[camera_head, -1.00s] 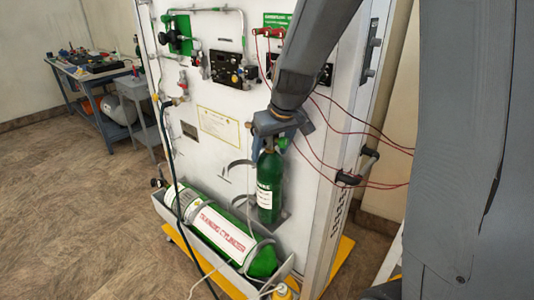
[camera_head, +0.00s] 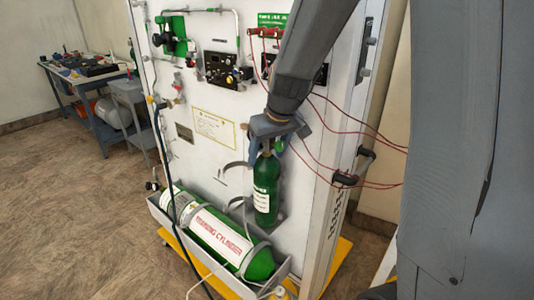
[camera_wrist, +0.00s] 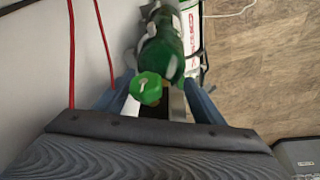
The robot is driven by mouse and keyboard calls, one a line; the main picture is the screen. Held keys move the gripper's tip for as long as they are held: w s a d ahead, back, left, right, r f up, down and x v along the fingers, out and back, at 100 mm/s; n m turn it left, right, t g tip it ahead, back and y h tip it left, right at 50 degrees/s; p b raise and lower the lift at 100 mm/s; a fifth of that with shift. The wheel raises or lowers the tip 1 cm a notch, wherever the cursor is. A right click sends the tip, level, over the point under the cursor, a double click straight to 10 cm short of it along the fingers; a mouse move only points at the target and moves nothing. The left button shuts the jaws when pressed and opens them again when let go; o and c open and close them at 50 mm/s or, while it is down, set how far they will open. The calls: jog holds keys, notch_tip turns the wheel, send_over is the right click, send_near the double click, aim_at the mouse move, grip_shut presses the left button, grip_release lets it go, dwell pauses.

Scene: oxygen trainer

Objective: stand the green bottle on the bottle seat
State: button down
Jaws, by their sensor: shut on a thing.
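The green bottle (camera_head: 265,187) is upright in the head view, with a white label on its side, in front of the white panel. My gripper (camera_head: 272,135) is shut on the bottle's top from above. In the wrist view the bottle (camera_wrist: 166,57) hangs between the two blue fingers of my gripper (camera_wrist: 163,100), with its green knob (camera_wrist: 147,88) close to the camera. The bottle seat (camera_head: 279,216) shows as a small grey ledge on the panel at the bottle's base. I cannot tell whether the base touches it.
A large green and white training cylinder (camera_head: 218,234) lies in a grey trough (camera_head: 284,270) below the bottle. Red cables (camera_head: 330,130) loop close to my arm on the right. A cluttered table (camera_head: 85,73) is far left.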

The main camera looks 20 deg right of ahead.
jog(key=shift+w+r, duration=0.1)
jog(key=shift+r, duration=0.05)
jog(key=c, duration=0.6)
grip_release()
jog(key=shift+c, duration=0.2)
jog(key=shift+o, duration=1.3)
